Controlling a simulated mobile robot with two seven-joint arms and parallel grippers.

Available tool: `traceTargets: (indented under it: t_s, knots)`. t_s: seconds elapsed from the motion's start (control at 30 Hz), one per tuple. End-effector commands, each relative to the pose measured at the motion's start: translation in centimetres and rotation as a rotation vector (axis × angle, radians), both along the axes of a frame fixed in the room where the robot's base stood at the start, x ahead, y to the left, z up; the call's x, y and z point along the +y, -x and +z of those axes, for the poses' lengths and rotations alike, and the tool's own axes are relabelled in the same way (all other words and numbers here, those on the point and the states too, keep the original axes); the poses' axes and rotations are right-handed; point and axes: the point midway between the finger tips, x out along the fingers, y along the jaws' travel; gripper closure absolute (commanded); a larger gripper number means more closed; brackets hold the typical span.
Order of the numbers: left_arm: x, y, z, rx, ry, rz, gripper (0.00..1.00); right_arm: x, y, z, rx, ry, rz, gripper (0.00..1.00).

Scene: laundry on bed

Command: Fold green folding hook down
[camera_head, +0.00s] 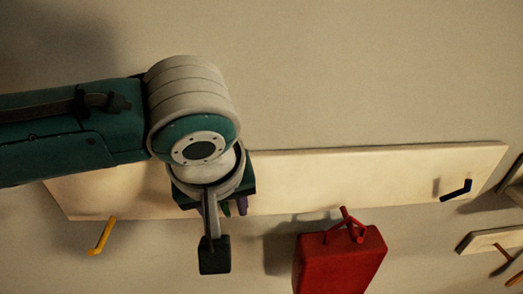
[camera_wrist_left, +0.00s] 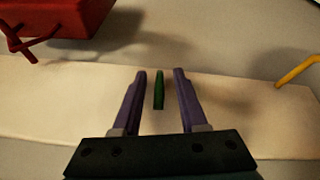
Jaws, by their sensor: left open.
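The green folding hook (camera_wrist_left: 159,90) is on a pale wall board, between the two purple fingers of my left gripper (camera_wrist_left: 160,74) in the left wrist view. The fingers are open, with a gap on each side of the hook. In the head view, my left wrist covers most of this area. How far the hook is tilted is hard to tell. My right gripper is not in view.
The long pale board (camera_head: 370,172) also carries a yellow hook (camera_head: 101,236) at left and a dark hook (camera_head: 456,190) at right. A red bag (camera_head: 338,262) hangs from a red hook right of my gripper. Another small board (camera_head: 490,241) is at far right.

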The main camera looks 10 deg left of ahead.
Motion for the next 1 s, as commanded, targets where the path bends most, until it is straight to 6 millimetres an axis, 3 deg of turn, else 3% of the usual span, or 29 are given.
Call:
traceTargets:
  t_s: [0.1,0.5,1.0]
  knots:
    - [-0.02,0.00,0.02,0.000,0.000,0.000,0.58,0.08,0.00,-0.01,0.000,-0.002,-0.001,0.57]
    - [0.01,0.03,0.02,0.000,-0.001,0.000,1.00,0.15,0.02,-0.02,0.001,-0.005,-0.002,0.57]
    - [0.12,0.04,0.00,0.002,-0.003,0.002,1.00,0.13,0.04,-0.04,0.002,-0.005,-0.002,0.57]
